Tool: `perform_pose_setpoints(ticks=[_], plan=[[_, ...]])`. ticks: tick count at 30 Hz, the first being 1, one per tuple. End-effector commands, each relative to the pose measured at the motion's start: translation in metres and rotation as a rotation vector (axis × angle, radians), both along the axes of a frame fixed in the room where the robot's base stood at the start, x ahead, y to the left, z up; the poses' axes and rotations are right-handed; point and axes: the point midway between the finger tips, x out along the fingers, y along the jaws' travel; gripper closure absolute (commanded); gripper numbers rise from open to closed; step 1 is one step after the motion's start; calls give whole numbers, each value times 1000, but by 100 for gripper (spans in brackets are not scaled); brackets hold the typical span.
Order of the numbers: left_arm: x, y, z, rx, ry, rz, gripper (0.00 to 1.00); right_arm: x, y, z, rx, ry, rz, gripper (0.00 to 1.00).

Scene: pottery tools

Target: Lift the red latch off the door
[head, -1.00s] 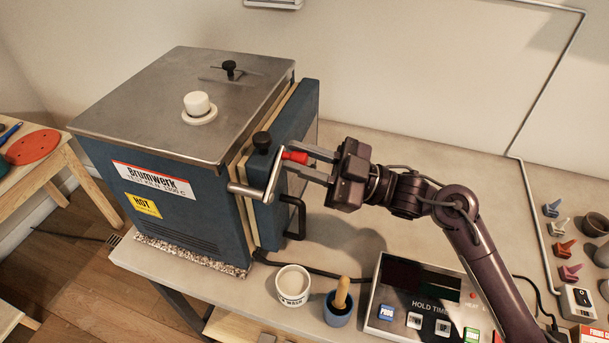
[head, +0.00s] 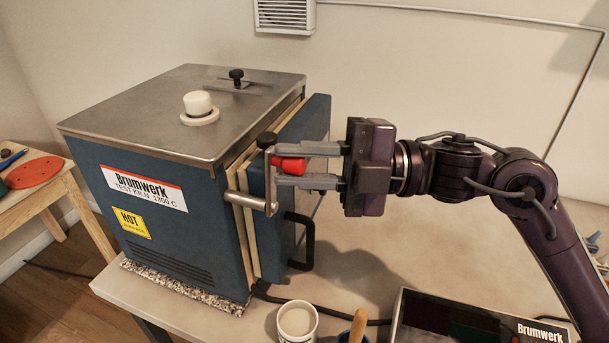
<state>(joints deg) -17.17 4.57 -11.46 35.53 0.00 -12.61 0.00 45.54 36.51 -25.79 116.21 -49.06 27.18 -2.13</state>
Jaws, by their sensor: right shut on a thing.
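The blue kiln (head: 165,215) stands on the table with its door (head: 306,140) on its right side. A metal latch bar (head: 246,201) lies across the door's front edge, and its arm rises to a red grip (head: 289,164). My right gripper (head: 305,166) comes in from the right and is shut on the red grip, one finger above and one below. A black door handle (head: 305,243) sits below the latch. A black knob (head: 267,139) shows just behind the latch arm. My left gripper is out of view.
A white cup (head: 297,321) and a pot with a wooden-handled tool (head: 357,326) stand at the front of the table (head: 190,318). A control box (head: 470,322) is at lower right. The tabletop right of the door is mostly clear.

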Motion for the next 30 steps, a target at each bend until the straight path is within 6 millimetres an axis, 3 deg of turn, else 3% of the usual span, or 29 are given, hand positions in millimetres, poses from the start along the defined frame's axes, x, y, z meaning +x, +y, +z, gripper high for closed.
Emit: perform_pose_setpoints(ticks=[9,29,30], plan=[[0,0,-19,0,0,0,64,-12,4,-3,-58,-157,1,100],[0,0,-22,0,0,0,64,-16,6,-4,-78,-208,5,100],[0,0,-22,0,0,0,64,-16,6,-4,-78,-208,5,75]])
